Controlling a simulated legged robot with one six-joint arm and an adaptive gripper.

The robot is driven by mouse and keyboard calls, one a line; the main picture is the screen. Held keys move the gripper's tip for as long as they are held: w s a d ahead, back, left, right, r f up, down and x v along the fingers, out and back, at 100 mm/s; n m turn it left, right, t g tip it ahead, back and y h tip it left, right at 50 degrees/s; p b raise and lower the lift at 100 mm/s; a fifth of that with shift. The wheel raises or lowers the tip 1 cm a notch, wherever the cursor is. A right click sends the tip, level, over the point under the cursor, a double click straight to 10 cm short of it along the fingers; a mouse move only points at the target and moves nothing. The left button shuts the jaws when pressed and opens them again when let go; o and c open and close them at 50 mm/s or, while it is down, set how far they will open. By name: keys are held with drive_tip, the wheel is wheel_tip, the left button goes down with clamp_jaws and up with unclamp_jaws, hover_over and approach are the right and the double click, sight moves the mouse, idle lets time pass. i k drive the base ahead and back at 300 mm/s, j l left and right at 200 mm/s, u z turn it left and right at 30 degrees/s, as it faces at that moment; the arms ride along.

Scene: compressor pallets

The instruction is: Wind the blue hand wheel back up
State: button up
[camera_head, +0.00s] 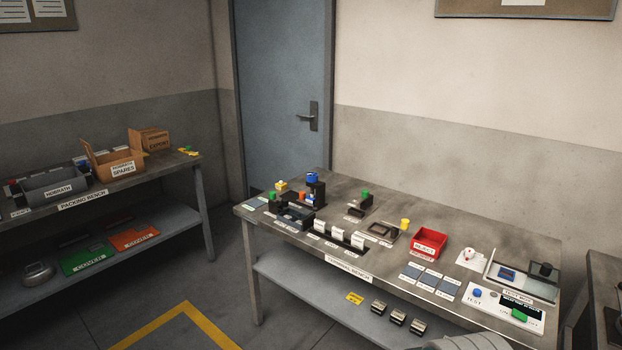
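A blue round top (313,177), which looks like the hand wheel, sits on a small dark upright fixture (319,194) at the back left of the near bench. It is small in the picture, so its exact height on the fixture and any thread below it cannot be made out. Another blue knob (477,293) sits on the white test panel at the bench's right end. My gripper is not in view, and nothing is seen touching the blue wheel.
The near bench (455,237) also holds a yellow-topped piece (281,186), an orange part (302,197), green-topped pieces (364,196), a red reject bin (429,243) and a test box (523,277). A packing bench (120,186) stands left. Floor between the benches is clear.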

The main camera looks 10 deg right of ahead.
sight(312, 177)
drive_tip(key=i+j, duration=0.2)
drive_tip(key=i, duration=0.35)
drive_tip(key=i+j, duration=0.15)
drive_tip(key=i, duration=0.45)
drive_tip(key=i+j, duration=0.2)
drive_tip(key=i, duration=0.35)
drive_tip(key=i+j+u, duration=0.1)
drive_tip(key=i, duration=0.45)
drive_tip(key=i+j, duration=0.25)
drive_tip(key=i, duration=0.35)
